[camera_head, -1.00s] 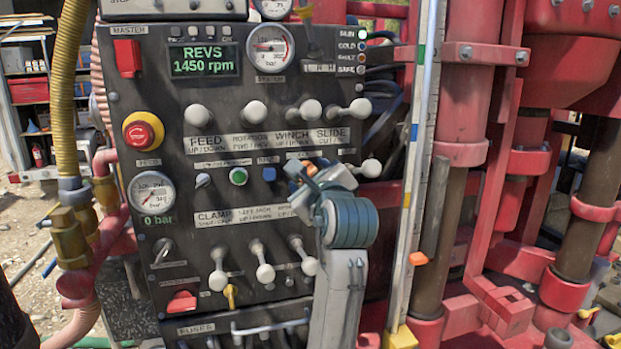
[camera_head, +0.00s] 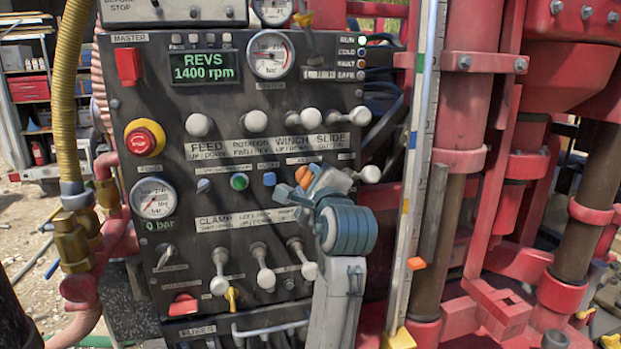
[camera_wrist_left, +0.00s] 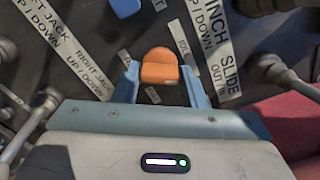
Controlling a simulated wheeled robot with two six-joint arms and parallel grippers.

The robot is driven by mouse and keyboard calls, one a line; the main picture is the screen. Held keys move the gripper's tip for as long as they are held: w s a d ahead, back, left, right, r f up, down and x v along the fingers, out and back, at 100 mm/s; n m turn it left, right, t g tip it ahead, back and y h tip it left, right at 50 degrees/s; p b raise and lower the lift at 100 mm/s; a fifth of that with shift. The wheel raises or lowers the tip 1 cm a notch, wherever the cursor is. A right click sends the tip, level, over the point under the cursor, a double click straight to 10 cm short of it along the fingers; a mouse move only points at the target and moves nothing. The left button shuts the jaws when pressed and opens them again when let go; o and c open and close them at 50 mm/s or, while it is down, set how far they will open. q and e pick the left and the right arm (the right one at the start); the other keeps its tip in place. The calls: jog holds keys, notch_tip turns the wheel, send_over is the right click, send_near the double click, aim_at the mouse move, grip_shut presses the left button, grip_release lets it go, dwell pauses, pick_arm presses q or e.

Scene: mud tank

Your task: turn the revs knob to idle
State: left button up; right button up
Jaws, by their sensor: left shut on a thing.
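The orange revs knob (camera_head: 304,176) sits on the dark control panel, right of the blue button. In the left wrist view the orange knob (camera_wrist_left: 160,67) lies between two blue fingers. My left gripper (camera_head: 300,183) is shut on it, with the arm coming up from below. The green display (camera_head: 205,67) reads REVS 1400 rpm. My right gripper is in neither view.
Levers with white ball ends, such as the slide lever (camera_head: 359,116), stand above the gripper; more levers (camera_head: 265,277) are below left. A red emergency stop (camera_head: 143,138) is at the left. A striped upright post (camera_head: 413,190) and red machinery stand close on the right.

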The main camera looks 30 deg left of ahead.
pick_arm(q)
jog(key=n, duration=0.2)
jog(key=shift+n, duration=0.4)
jog(key=shift+f+n, duration=0.1)
jog(key=shift+n, duration=1.5)
jog(key=o, duration=1)
jog(key=shift+p, duration=0.3)
